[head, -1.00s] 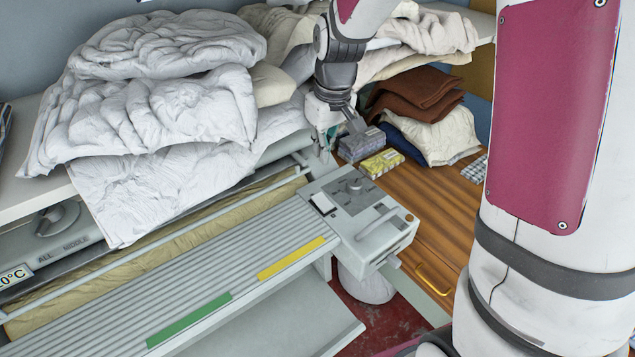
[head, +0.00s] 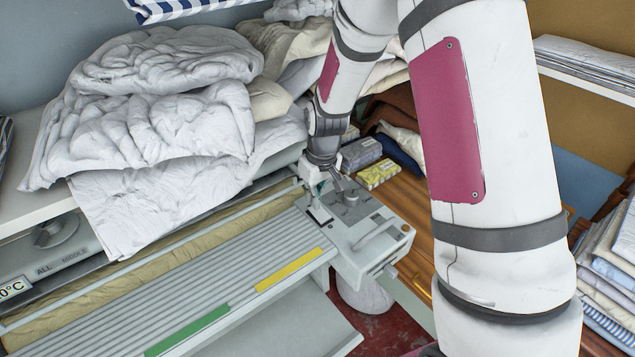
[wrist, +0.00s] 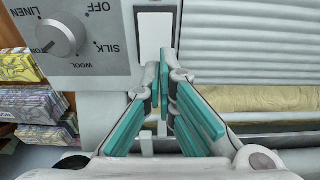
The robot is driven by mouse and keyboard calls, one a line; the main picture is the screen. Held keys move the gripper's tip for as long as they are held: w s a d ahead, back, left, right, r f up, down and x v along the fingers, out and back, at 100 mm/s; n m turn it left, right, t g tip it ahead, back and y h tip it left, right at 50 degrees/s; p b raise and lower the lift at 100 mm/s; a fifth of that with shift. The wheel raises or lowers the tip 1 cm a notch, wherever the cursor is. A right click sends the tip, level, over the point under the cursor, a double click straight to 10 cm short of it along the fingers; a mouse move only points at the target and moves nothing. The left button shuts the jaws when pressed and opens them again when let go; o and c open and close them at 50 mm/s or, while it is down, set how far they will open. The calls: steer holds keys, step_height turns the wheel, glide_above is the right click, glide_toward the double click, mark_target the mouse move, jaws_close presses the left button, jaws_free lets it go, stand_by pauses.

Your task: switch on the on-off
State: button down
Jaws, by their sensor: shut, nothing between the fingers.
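The on-off is most likely the pale rocker switch (head: 319,214) on the end control panel of the ironer; no label on it is readable. In the wrist view the white rocker (wrist: 154,36) sits in a frame straight ahead, beyond the fingertips. My gripper (head: 316,193) is shut and empty, just above and behind the switch in the head view. In the wrist view the teal finger pads of my gripper (wrist: 164,72) come together just below the rocker. I cannot tell whether they touch it. The arm's end partly covers the panel's back corner.
A dial (wrist: 62,37) marked OFF, LINEN, SILK and WOOL is left of the rocker in the wrist view. A lever-like handle (head: 377,233) is also on the panel. White bedding (head: 165,100) is piled at left. Small boxes (head: 378,173) stand on the wooden surface behind.

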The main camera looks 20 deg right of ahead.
steer(key=shift+w+f, duration=0.15)
steer(key=shift+f, duration=0.8)
steer(key=shift+f, duration=0.1)
steer(key=shift+w+a+f, duration=0.1)
steer(key=shift+w+f, duration=0.1)
steer(key=shift+f, duration=0.15)
steer(key=shift+s, duration=0.1)
steer(key=shift+s+d+r+p, duration=0.15)
steer(key=shift+s+r+p, duration=0.05)
steer(key=shift+s, duration=0.2)
steer(key=shift+s+d+r+p, duration=0.15)
steer(key=shift+s+p, duration=0.05)
steer(key=shift+s, duration=0.2)
steer(key=shift+w+r, duration=0.1)
